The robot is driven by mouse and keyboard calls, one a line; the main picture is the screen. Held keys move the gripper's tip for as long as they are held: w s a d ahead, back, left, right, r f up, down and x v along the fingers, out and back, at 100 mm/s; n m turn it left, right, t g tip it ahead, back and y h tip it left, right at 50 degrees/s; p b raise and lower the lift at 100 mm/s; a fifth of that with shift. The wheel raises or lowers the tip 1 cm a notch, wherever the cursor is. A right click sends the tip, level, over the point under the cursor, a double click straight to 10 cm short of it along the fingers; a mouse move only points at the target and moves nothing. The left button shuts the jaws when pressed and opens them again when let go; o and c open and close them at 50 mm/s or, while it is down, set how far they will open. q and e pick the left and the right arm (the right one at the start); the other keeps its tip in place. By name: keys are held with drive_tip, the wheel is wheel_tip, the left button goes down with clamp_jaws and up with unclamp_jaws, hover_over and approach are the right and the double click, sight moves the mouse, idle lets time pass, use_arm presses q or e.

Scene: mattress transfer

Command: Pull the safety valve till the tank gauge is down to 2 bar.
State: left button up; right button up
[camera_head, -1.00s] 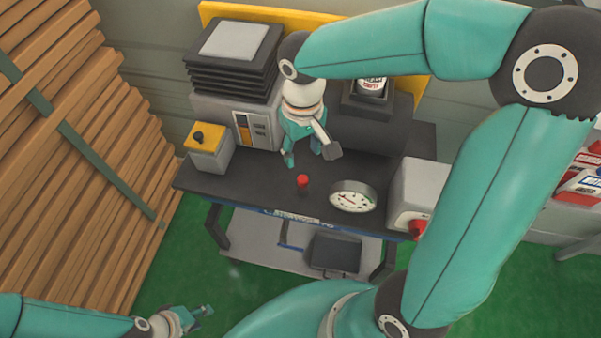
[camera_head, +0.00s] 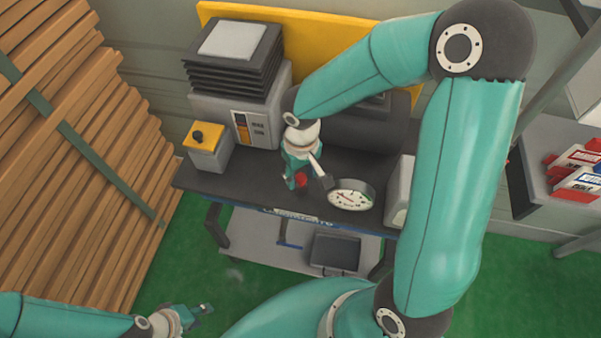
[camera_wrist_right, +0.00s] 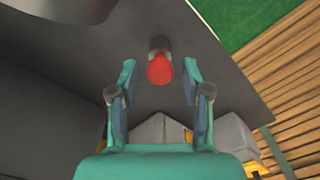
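The safety valve, a red knob on a dark stem, stands on the dark bench top; in the head view its red part (camera_head: 301,180) shows beside my right gripper (camera_head: 300,183). In the right wrist view the red knob (camera_wrist_right: 160,69) lies between and just beyond the fingertips of my right gripper (camera_wrist_right: 159,80), which is open with a gap on both sides. The round white tank gauge (camera_head: 349,196) sits right of the valve; its needle shows, but its numbers are too small to read. My left gripper (camera_head: 204,310) is low at the left, away from the bench, its fingers small and unclear.
A grey box with stacked black plates (camera_head: 236,60) and a yellow-topped box (camera_head: 206,137) stand at the bench's left. A grey box (camera_head: 402,190) is right of the gauge, partly behind my right arm. Wooden slats (camera_head: 80,150) fill the left side.

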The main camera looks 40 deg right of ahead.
clamp_jaws()
drive_tip(key=shift+r, duration=0.85)
drive_tip(key=shift+o, duration=1.3)
unclamp_jaws()
